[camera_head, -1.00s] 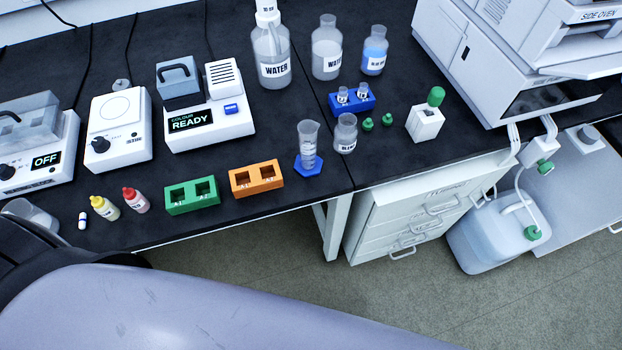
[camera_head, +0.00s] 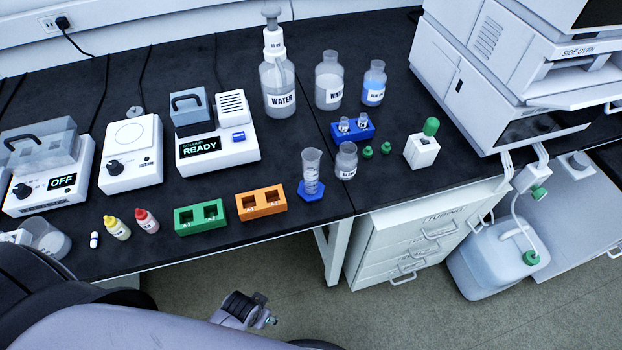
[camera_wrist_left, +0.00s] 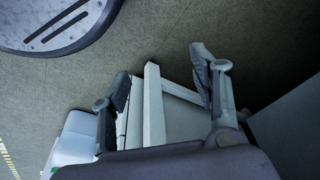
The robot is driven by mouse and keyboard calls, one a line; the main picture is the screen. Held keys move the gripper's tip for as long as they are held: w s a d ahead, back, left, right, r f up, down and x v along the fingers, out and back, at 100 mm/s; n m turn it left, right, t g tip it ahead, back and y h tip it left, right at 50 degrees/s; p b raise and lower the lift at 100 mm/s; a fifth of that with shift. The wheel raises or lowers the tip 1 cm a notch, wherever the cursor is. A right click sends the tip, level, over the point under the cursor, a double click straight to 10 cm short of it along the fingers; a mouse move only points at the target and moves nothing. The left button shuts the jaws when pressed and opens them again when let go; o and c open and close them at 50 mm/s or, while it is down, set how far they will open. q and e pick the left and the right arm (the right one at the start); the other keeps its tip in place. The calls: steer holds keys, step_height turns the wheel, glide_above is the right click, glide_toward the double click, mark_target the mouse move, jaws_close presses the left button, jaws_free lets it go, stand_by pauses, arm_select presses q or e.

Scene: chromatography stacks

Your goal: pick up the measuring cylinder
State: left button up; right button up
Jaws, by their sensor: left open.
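The measuring cylinder (camera_head: 311,170) is clear with graduations and a blue hexagonal base. It stands upright near the front edge of the black bench (camera_head: 120,253) in the head view, beside a clear bottle. My left gripper (camera_wrist_left: 160,85) is open and empty in the left wrist view, with two grey fingers apart over the floor and the white bench frame. The wrist view does not show the cylinder. In the head view my left arm crosses the bottom left, and a small part at the bottom centre, below the bench edge, seems to belong to it. My right gripper is not in view.
An orange rack (camera_head: 262,203) and a green rack (camera_head: 200,216) stand left of the cylinder. The labelled bottle (camera_head: 346,162) is close on its right. A blue vial rack (camera_head: 353,128) stands behind. White drawers (camera_head: 395,245) sit under the bench.

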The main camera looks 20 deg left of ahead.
mark_target(307, 171)
arm_select(q)
steer(key=w+r+t+p, duration=0.2)
steer(key=w+r+p, duration=0.15)
steer(key=r, duration=2.65)
steer(key=w+d+r+t+h, duration=0.1)
steer(key=w+r+t, duration=0.1)
steer(key=w+t, duration=0.2)
steer(key=w+d+r+t+h, duration=0.1)
steer(key=w+d+r+t, duration=0.1)
steer(key=w+t, duration=0.3)
steer(key=w+d+r+t+h+p, duration=0.1)
steer(key=w+t, duration=0.3)
steer(key=w, duration=0.4)
steer(key=shift+w+d+r, duration=0.2)
steer(key=shift+d+r, duration=0.05)
steer(key=shift+r, duration=0.45)
steer(key=shift+w+d+f+p, duration=0.1)
steer(key=shift+w+d+p, duration=0.1)
steer(key=shift+w, duration=0.85)
steer(key=shift+w+d+f+p, duration=0.1)
steer(key=shift+w+d+p, duration=0.15)
steer(key=shift+w, duration=0.85)
steer(key=shift+w+d+f+p, duration=0.1)
steer(key=shift+w+d+p, duration=0.1)
steer(key=shift+w, duration=0.85)
steer(key=shift+r, duration=0.1)
steer(key=shift+s, duration=0.1)
steer(key=shift+c, duration=0.2)
jaws_close()
